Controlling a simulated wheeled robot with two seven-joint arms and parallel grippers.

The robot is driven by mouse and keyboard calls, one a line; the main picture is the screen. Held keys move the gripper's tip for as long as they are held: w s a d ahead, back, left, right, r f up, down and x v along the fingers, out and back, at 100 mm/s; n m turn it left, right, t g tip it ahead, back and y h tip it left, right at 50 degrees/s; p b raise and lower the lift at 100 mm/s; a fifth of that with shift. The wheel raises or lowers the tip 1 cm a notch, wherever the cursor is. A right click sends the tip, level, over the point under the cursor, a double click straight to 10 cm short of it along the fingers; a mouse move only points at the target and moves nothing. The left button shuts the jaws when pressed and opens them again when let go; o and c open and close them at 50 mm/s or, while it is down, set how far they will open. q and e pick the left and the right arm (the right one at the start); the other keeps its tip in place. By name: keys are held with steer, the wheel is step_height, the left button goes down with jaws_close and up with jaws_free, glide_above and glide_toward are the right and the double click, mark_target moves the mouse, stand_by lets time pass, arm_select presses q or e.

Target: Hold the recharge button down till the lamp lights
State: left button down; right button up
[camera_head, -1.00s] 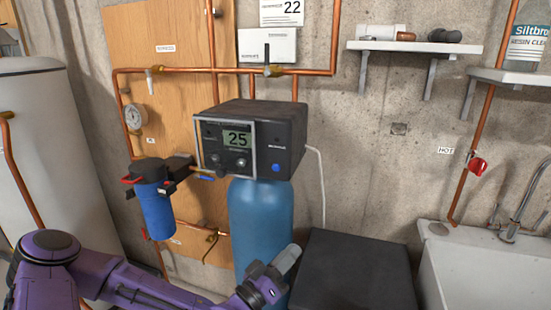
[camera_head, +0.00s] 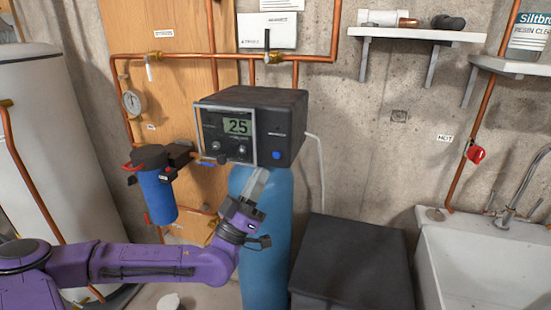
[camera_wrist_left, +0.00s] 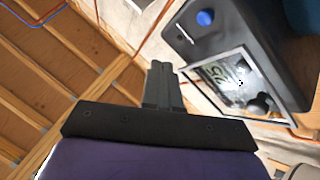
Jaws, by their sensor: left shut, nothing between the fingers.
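The dark control head (camera_head: 290,112) sits on top of a blue tank (camera_head: 268,255). Its framed front panel has a display (camera_head: 237,127) reading 25 or 2.5, with small round controls below it. A round blue button (camera_head: 277,155) is on the front, right of the frame. It also shows in the left wrist view (camera_wrist_left: 205,18). I cannot read which control is the recharge button, and I see no lit lamp. My left gripper (camera_head: 258,178) is shut and empty, pointing up just below the control head, left of the blue button. Its shut fingers show in the left wrist view (camera_wrist_left: 162,72). My right gripper is not in view.
A blue filter housing (camera_head: 157,192) hangs left of the tank, near my left arm. Copper pipes (camera_head: 200,57) run along the wall. A black bin (camera_head: 350,262) stands right of the tank, then a white sink (camera_head: 480,262). A shelf (camera_head: 415,34) is above.

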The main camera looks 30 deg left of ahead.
mark_target(276, 155)
arm_select(q)
steer(key=w+a+b, duration=0.1)
steer(key=w+b, duration=0.1)
steer(key=w, duration=0.4)
steer(key=shift+w+a, duration=0.15)
steer(key=shift+a, duration=0.05)
stand_by(1.8)
steer(key=shift+w+a+y+b, duration=0.1)
steer(key=shift+w+y+b, duration=0.2)
steer(key=shift+w+b, duration=0.15)
steer(key=shift+w+a+b, duration=0.1)
steer(key=shift+w+b, duration=0.25)
stand_by(0.4)
steer(key=shift+s, duration=0.1)
stand_by(2.8)
steer(key=shift+s+d, duration=0.2)
steer(key=shift+s, duration=0.5)
